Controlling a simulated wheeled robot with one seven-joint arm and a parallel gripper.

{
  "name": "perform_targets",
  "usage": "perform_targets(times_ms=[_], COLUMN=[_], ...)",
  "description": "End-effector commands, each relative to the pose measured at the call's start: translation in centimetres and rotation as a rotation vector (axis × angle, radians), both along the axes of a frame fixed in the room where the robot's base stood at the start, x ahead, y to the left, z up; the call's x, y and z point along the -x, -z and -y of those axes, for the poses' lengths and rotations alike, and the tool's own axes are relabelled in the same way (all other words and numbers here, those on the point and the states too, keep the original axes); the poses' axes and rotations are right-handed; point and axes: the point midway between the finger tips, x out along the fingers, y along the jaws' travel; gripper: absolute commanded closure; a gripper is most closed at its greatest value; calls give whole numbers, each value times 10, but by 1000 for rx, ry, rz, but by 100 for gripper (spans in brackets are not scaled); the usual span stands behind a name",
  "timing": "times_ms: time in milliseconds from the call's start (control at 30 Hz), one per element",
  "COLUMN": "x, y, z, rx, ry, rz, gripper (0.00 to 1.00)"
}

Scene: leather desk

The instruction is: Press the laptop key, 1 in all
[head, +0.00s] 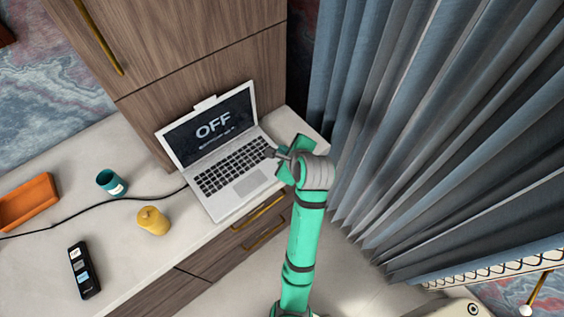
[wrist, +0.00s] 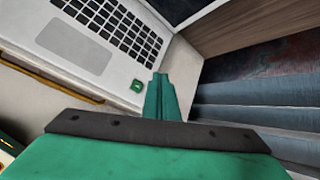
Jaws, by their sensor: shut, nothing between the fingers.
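An open silver laptop (head: 238,205) stands on the desk, its dark screen (head: 208,126) reading "OFF". Its black keyboard (head: 232,166) faces up, with a grey touchpad (head: 250,183) in front. In the wrist view the laptop (wrist: 115,75) fills the upper left. A small green key (wrist: 136,86) sits near its right edge, apart from the black keys. My gripper (head: 271,153) is over the laptop's right side in the head view, hiding part of it. In the wrist view my gripper (wrist: 160,78) is shut and empty, its tips just right of the green key. Their height above it is unclear.
A teal cup (head: 111,183), a yellow pot (head: 153,221), a black remote-like device (head: 84,270) and an orange tray (head: 28,203) are left of the laptop. A black cable (head: 95,203) crosses the desk (head: 130,260). Blue curtains (head: 400,110) hang at the right.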

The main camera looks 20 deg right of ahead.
Motion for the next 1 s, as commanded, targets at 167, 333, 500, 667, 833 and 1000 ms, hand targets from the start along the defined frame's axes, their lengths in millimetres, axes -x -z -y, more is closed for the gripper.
perform_targets(times_ms=[167,333,500,667,833,1000], x=[1,0,0,-2,-1,0], y=[24,39,47,48,48,48], z=[0,0,-3,-6,-5,-2], rx=[-2,-1,-1,0,0,0], ry=[0,-1,-5,-11,-9,-3], rz=[-3,-1,-1,1,1,1], gripper=[100,100,100,100,100,100])
